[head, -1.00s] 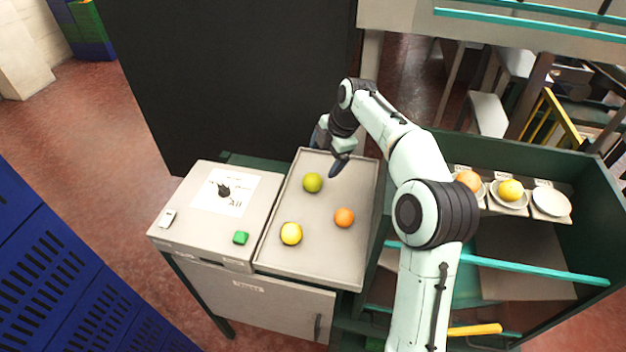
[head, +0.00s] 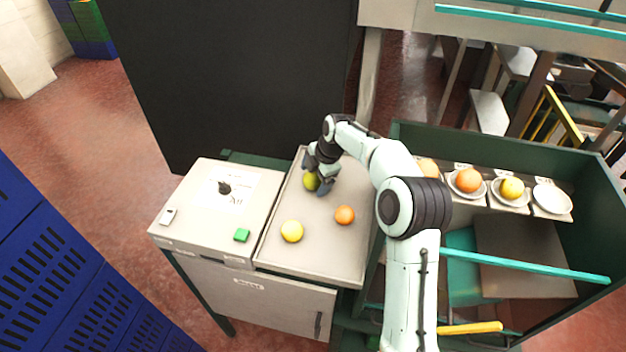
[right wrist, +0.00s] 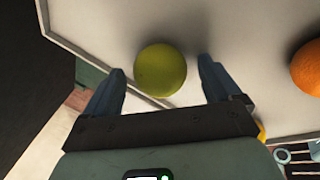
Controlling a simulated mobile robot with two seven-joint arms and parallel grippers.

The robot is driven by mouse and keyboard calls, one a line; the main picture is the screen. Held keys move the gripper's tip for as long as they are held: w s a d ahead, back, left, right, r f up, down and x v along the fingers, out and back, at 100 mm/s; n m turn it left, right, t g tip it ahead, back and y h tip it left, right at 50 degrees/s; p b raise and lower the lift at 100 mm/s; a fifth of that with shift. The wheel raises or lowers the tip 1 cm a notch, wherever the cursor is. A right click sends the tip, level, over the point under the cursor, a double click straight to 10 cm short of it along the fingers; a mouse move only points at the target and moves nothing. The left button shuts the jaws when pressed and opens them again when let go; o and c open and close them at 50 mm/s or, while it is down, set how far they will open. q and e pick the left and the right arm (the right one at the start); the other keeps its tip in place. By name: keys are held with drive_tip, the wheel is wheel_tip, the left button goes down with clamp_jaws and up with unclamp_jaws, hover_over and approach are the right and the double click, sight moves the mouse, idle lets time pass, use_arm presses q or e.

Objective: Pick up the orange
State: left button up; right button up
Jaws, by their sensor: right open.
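The orange (head: 344,215) lies on the grey tray (head: 310,255), right of the yellow fruit (head: 291,231). In the right wrist view the orange (right wrist: 308,68) is at the right edge, partly cut off, outside the fingers. My right gripper (head: 317,187) is low over the back of the tray at the green fruit (head: 310,182). In the right wrist view the open fingers (right wrist: 160,85) stand on either side of the green fruit (right wrist: 160,70); I cannot tell whether they touch it. My left gripper is not in view.
A shelf on the right holds oranges (head: 468,180), a yellow fruit (head: 511,188) and an empty white plate (head: 552,199). A black panel (head: 240,80) stands behind.

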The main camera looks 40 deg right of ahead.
drive_tip(key=shift+c, duration=0.4)
drive_tip(key=c, duration=1.1)
drive_tip(key=shift+r, duration=0.1)
drive_tip(key=shift+c, duration=0.2)
